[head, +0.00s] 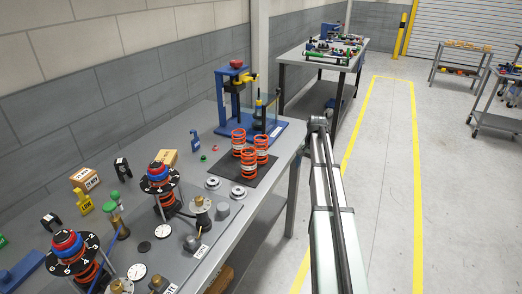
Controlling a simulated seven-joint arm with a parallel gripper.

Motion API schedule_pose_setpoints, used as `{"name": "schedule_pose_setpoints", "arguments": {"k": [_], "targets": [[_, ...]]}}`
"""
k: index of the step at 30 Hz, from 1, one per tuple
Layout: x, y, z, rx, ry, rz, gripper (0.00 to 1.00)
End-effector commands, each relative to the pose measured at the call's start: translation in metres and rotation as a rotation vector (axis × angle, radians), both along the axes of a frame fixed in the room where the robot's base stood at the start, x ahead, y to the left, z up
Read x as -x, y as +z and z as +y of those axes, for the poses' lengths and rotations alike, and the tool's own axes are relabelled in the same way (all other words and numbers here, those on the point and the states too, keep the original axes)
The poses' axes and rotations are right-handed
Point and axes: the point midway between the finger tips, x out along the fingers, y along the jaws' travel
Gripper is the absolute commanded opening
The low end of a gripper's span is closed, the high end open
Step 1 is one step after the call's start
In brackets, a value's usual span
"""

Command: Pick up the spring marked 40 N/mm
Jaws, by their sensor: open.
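Three orange coil springs stand upright close together on a dark mat (264,178) near the right edge of the grey bench. One is at the back left (238,141), one at the right (261,148), and one in front (249,166). Pale bands show on them, but the markings are too small to read, so I cannot tell which is 40 N/mm. My arm reaches up the picture right of the bench, and its far visible part ends at a grey joint. My gripper is not seen in this view.
A blue press (229,105) with a clear panel stands behind the springs. Two round metal pieces (238,192) lie in front of the mat. Spring-and-dial assemblies (158,180) fill the bench's front left. A floor aisle (385,180) with yellow lines is clear at right.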

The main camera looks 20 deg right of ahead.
Motion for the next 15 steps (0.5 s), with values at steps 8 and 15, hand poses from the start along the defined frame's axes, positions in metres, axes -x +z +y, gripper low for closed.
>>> {"name": "schedule_pose_setpoints", "arguments": {"k": [8, 15], "targets": [[-0.025, 0.082, 0.0, 0.024, -0.03, -0.027, 0.92], [-0.048, 0.149, 0.07, 0.025, 0.02, -0.006, 0.92]]}}
